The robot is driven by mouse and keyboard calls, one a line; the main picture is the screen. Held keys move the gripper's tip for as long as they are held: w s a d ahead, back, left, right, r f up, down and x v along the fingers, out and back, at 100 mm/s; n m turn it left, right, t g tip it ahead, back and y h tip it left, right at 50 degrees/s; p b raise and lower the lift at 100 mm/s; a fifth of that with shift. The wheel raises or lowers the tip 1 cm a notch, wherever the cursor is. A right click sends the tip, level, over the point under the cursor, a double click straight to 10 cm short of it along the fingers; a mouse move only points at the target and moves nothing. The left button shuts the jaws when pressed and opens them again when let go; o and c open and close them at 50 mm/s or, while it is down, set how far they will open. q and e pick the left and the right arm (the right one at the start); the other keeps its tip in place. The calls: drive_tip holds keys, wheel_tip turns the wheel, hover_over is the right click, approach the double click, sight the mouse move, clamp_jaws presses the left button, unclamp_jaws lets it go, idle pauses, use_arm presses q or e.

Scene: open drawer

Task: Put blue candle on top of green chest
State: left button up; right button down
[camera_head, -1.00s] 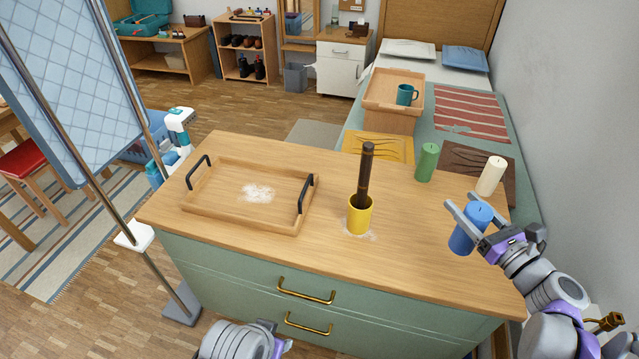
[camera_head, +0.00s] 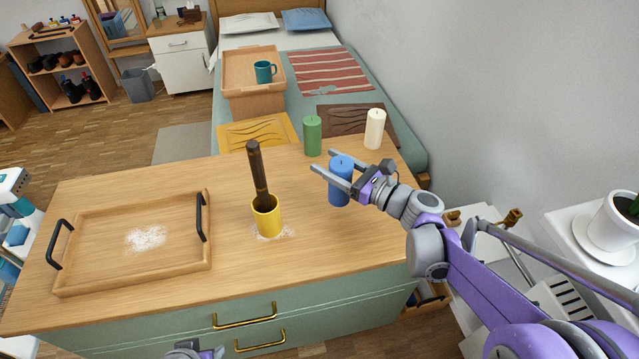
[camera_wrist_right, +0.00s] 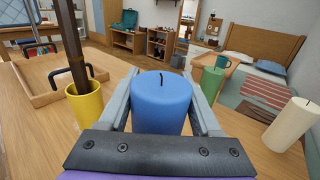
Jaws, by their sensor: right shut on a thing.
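The blue candle (camera_head: 340,182) is upright between the fingers of my right gripper (camera_head: 337,170), which is shut on it. The right wrist view also shows the candle (camera_wrist_right: 162,104) between the two fingers (camera_wrist_right: 162,110). The green chest (camera_head: 165,318) has pale green drawer fronts, brass handles and a wooden top. The candle is over the right part of this top; I cannot tell whether its base touches the wood.
On the chest top stand a yellow cup (camera_head: 267,215) with a dark stick, a green candle (camera_head: 312,136), a white candle (camera_head: 375,128) and a wooden tray (camera_head: 70,286). Bare wood lies between cup and blue candle. A bed (camera_head: 400,135) stands behind.

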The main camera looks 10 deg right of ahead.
drive_tip(key=shift+f+b, duration=0.8)
drive_tip(key=shift+f, duration=2.15)
drive_tip(key=shift+f, duration=0.1)
drive_tip(key=shift+c, duration=0.4)
unclamp_jaws()
drive_tip(key=shift+r, duration=0.2)
drive_tip(key=p+v, duration=0.1)
drive_tip(key=v, duration=1.1)
drive_tip(key=shift+w, duration=0.1)
